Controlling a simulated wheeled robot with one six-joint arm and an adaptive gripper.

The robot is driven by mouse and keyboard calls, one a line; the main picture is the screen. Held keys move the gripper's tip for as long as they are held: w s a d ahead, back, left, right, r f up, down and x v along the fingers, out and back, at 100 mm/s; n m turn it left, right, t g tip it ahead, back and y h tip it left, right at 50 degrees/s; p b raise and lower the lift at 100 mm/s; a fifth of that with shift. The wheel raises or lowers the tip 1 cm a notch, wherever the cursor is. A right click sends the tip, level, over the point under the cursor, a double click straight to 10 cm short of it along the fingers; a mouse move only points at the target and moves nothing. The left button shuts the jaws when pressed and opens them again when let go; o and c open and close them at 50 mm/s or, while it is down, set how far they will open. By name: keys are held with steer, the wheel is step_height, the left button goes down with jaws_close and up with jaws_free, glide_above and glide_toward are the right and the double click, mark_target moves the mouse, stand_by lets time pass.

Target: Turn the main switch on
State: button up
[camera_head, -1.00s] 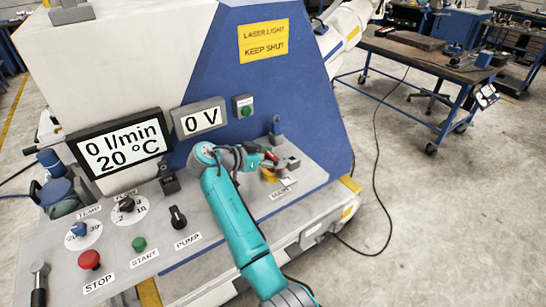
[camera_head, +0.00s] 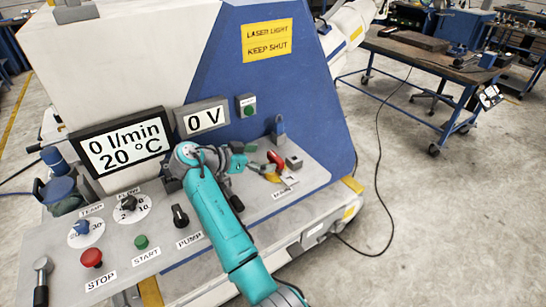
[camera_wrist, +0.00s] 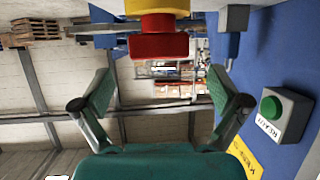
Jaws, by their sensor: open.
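The main switch is a red handle (camera_head: 276,159) on a yellow base, on the sloping panel above a label that reads roughly "MAIN". In the wrist view the red handle (camera_wrist: 158,46) with its yellow part shows at the top centre, beyond the fingertips. My gripper (camera_head: 246,160) is just left of the switch, apart from it. In the wrist view my gripper (camera_wrist: 160,92) has its two green fingers spread wide with nothing between them. My arm hides part of the panel. Whether the switch is on cannot be told.
A small box with a green button (camera_head: 249,109) is on the cabinet front, also at right in the wrist view (camera_wrist: 271,106). A grey block (camera_head: 293,162) and a blue lever (camera_head: 279,127) stand near the switch. The pump knob (camera_head: 180,215) is left of my arm.

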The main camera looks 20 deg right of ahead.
steer(key=v, duration=0.7)
stand_by(0.3)
